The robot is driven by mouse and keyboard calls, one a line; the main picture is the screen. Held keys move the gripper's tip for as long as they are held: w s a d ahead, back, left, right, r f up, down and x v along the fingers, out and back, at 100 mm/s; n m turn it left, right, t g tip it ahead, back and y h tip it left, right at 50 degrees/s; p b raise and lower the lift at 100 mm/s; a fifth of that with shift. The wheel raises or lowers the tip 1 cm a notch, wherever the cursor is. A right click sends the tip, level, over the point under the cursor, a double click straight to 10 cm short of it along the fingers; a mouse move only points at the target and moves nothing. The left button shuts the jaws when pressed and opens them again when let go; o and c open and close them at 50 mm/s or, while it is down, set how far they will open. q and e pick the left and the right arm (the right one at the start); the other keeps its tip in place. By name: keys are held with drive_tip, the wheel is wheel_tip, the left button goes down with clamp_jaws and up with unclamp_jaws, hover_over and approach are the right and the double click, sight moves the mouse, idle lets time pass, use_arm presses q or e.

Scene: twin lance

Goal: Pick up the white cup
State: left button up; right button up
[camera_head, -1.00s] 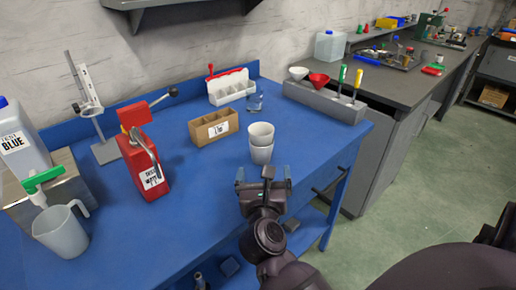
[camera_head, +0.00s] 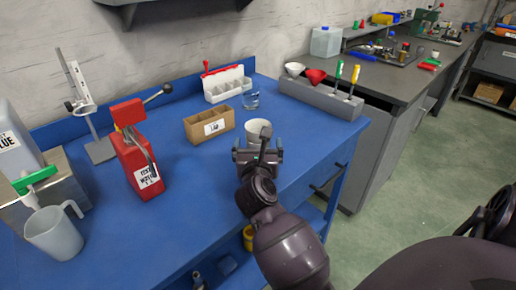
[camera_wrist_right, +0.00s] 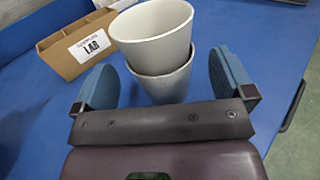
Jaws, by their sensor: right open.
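Two white cups are stacked one in the other on the blue table. In the head view the cups (camera_head: 257,128) show just beyond my right gripper (camera_head: 258,156), which hides their lower part. In the right wrist view the upper cup (camera_wrist_right: 152,50) sits in the lower cup (camera_wrist_right: 165,86). There my right gripper (camera_wrist_right: 164,82) is open, with one blue finger on each side of the lower cup and a visible gap at each side. My left gripper is not in view.
A cardboard box labelled LAB (camera_head: 209,126) stands close to the left of the cups, and a clear glass (camera_head: 250,99) behind them. A grey rack (camera_head: 318,98) with funnels and screwdrivers is at the right back. A red bottle (camera_head: 138,162) and a jug (camera_head: 54,235) stand left.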

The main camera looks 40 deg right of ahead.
drive_tip(key=shift+x, duration=0.9)
drive_tip(key=shift+w+d, duration=0.1)
drive_tip(key=shift+w, duration=0.05)
drive_tip(key=shift+c, duration=0.5)
drive_tip(key=c, duration=0.9)
drive_tip(key=shift+o, duration=0.2)
